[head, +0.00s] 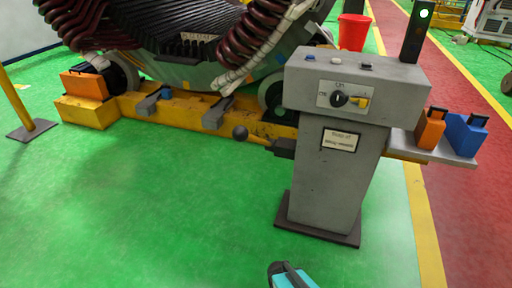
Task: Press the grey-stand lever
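A grey stand (334,182) stands upright on a dark base plate, right of centre in the head view. Its lever sticks out to the left from a dark bracket on the stand's left side. The lever has a yellow-brown rod (259,140) and a dark ball knob (240,132) at its free end. The lever slopes slightly up towards the knob. Nothing touches it. A small teal and dark part of my arm shows at the bottom edge, well below the lever and apart from the stand. My gripper is not in view.
The stand's top box has a black rotary knob (339,99) and buttons. A signal post (416,30) glows green. A side shelf (456,154) holds orange and blue blocks. Behind lies a yellow frame (186,113) with rollers under the large stator. Green floor is clear in front and left.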

